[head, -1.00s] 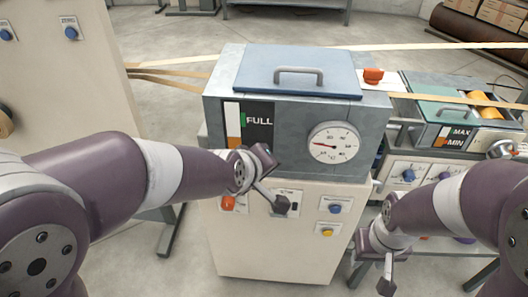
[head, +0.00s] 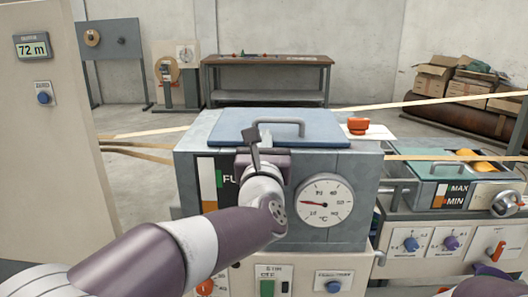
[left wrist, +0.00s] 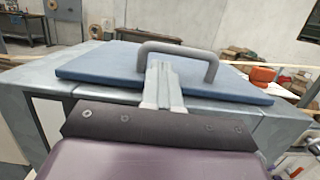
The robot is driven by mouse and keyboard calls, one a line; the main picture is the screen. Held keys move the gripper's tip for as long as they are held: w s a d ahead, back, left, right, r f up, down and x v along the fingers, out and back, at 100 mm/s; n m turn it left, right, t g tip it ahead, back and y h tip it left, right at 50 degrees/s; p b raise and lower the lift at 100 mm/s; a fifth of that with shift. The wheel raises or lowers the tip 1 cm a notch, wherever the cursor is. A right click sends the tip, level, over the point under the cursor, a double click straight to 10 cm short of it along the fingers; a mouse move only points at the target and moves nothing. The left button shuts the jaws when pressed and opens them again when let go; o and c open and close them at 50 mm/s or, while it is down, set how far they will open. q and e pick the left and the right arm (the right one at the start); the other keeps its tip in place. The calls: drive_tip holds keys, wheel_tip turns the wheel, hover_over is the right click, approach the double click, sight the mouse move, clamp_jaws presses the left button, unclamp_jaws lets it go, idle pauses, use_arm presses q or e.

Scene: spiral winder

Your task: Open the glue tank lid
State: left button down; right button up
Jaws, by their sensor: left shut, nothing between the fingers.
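The glue tank (head: 357,163) is a grey metal box with a round dial and a FULL level strip on its front. Its blue lid (head: 325,129) lies flat and closed on top, with a grey bar handle (head: 292,123). The left wrist view shows the lid (left wrist: 95,68) and its handle (left wrist: 207,55) just beyond my fingers. My left gripper (head: 258,137) is at the lid's front edge, left of the handle's middle in the head view. Its fingers (left wrist: 163,82) are together and empty, pointing toward the handle; whether they touch it I cannot tell. My right gripper is out of view.
A tall cream cabinet (head: 60,150) stands at left.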

use_arm(q)
drive_tip(key=shift+w+r, duration=0.15)
drive_tip(key=shift+w, duration=0.8)
drive_tip(key=shift+r, duration=0.1)
